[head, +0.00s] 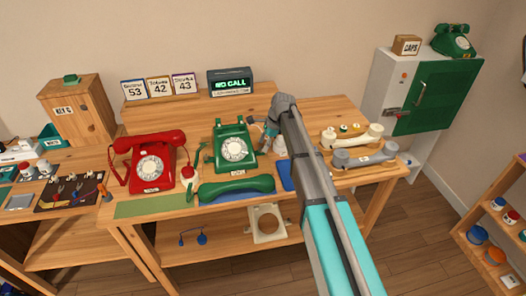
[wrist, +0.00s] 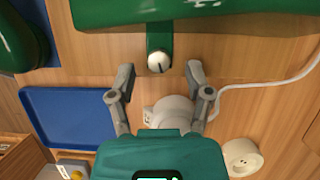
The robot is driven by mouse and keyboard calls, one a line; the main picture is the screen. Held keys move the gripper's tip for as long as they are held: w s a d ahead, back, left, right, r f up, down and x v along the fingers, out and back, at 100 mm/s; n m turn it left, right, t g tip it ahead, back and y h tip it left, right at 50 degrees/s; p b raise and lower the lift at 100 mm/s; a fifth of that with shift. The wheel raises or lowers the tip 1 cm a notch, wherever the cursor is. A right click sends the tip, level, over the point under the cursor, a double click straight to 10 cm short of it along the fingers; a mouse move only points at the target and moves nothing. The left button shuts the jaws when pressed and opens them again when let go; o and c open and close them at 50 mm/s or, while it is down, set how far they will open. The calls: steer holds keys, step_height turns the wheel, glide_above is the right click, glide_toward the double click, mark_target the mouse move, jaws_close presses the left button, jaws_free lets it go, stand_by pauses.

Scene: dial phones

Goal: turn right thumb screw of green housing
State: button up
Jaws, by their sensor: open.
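The green housing (head: 233,150) is the green dial phone standing on the table in the head view; its edge (wrist: 200,12) fills the top of the wrist view. A short green tab sticks out from its side and bears the right thumb screw (wrist: 159,62), a pale round head with a dark slot line. My gripper (wrist: 159,72) is open, with one finger on each side of the screw and a gap to both. In the head view my gripper (head: 268,130) is at the phone's right side, and the screw cannot be made out there.
A green handset (head: 237,188) lies in front of the phone. A blue tray (wrist: 68,125) lies beside my gripper. A white rounded object (wrist: 172,110) with a white cable is below my fingers. A red phone (head: 150,160) stands to the left; pale and grey handsets (head: 352,136) lie right.

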steer(key=shift+a+f+b, duration=0.25)
steer(key=shift+f+b, duration=0.2)
steer(key=shift+f, duration=0.25)
steer(key=shift+s, duration=0.1)
steer(key=shift+c, duration=0.2)
steer(key=shift+d, duration=0.1)
jaws_close()
